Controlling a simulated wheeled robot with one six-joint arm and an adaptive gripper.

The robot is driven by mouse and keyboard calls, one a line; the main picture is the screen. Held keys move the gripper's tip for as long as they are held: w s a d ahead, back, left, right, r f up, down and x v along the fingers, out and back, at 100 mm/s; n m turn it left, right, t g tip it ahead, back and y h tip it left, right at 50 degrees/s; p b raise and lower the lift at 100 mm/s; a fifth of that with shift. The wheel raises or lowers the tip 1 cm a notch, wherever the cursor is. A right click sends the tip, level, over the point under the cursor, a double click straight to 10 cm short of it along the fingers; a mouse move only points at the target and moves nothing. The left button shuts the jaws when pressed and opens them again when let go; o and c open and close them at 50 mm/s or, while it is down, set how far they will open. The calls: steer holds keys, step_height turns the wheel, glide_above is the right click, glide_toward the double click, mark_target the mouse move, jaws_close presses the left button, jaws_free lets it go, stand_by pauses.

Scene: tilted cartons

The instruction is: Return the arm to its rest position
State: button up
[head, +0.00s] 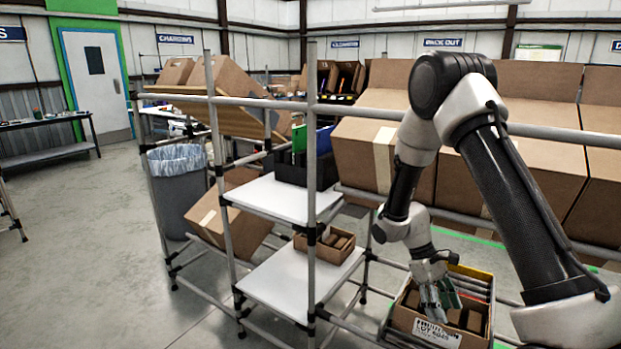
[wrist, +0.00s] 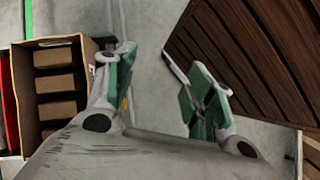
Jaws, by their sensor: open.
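My arm (head: 505,190) reaches down at the right of the head view, bent at a high elbow. My gripper (head: 437,300) is low at its end, in front of or over an open labelled carton (head: 440,334); the head view does not settle the height. In the wrist view my gripper (wrist: 160,82) has its green-padded fingers spread apart, with only grey floor between them. An open carton holding several brown blocks (wrist: 60,82) lies left of the fingers. A dark brown slatted surface (wrist: 245,50) lies to their right.
A pipe rack (head: 312,150) stands left of my arm, with white shelves (head: 285,285) and a small box of brown pieces (head: 330,243). Large tilted cartons (head: 375,150) line the rack behind my arm. A grey bin (head: 180,190) stands further left. Open floor (head: 80,260) lies at far left.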

steer(key=s+r+m+t+y, duration=0.1)
steer(key=s+r+m+t, duration=0.1)
steer(key=s+r, duration=0.4)
steer(key=s+d+r+m+t+y, duration=0.1)
steer(key=s+r+t, duration=0.3)
steer(key=r, duration=1.2)
steer(key=s+r+m+t+y, duration=0.2)
steer(key=s+r+m+t, duration=0.2)
steer(key=s+r, duration=0.4)
step_height(320, 180, up, 3)
steer(key=shift+d+r, duration=0.1)
steer(key=shift+d, duration=0.15)
stand_by(0.5)
